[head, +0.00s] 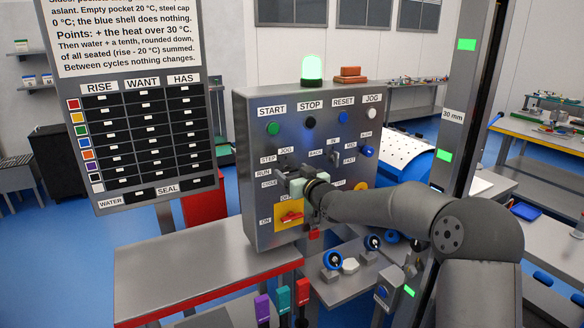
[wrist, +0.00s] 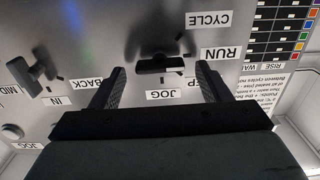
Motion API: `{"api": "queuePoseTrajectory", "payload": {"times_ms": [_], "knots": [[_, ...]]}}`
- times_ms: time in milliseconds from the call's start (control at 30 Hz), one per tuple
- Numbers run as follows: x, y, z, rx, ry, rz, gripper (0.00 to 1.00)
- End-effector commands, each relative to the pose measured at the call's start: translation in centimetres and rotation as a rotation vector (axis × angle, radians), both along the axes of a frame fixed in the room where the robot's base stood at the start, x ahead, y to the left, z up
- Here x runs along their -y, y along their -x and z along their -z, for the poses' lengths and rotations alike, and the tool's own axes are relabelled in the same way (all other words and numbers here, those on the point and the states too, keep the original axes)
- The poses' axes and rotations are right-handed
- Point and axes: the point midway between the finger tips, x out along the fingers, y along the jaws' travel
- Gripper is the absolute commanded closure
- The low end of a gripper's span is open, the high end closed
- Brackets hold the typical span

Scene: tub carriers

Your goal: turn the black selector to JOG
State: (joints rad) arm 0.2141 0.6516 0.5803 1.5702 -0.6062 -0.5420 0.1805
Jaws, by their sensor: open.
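The black selector (wrist: 160,66) is on the grey panel and shows upside down in the wrist view. Its bar lies nearly level there, one end towards the RUN label (wrist: 220,54). The JOG label (wrist: 166,94) is just below it, the CYCLE label (wrist: 209,19) above right. The STEP label is partly hidden behind a finger. My gripper (wrist: 160,70) is open, one finger on each side of the selector, with gaps to the bar. In the head view my gripper (head: 296,184) is at the panel's left part and mostly hides the selector.
Another selector (wrist: 38,76) with MID, IN and BACK labels is left in the wrist view. In the head view the panel (head: 250,215) also carries push buttons, a red switch on a yellow plate (head: 290,217) and a green lamp (head: 312,67). A slotted board (head: 150,195) stands left.

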Motion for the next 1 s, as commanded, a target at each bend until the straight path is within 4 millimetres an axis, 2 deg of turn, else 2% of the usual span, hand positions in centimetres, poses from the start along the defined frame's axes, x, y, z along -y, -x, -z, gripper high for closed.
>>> {"api": "queuePoseTrajectory", "payload": {"times_ms": [133,400,433,500,600,1000], "knots": [[-0.55,-0.79,-0.01,-0.001,0.001,0.0,0.3],[-0.61,-0.91,0.1,-0.001,0.001,0.0,0.3],[-0.62,-0.91,0.09,-0.001,0.001,0.0,0.33],[-0.62,-0.91,0.09,-0.001,0.001,0.0,0.52],[-0.62,-0.9,0.08,-0.001,0.001,0.0,0.75],[-0.62,-0.9,0.12,-0.033,-0.049,-0.001,0.74]]}}
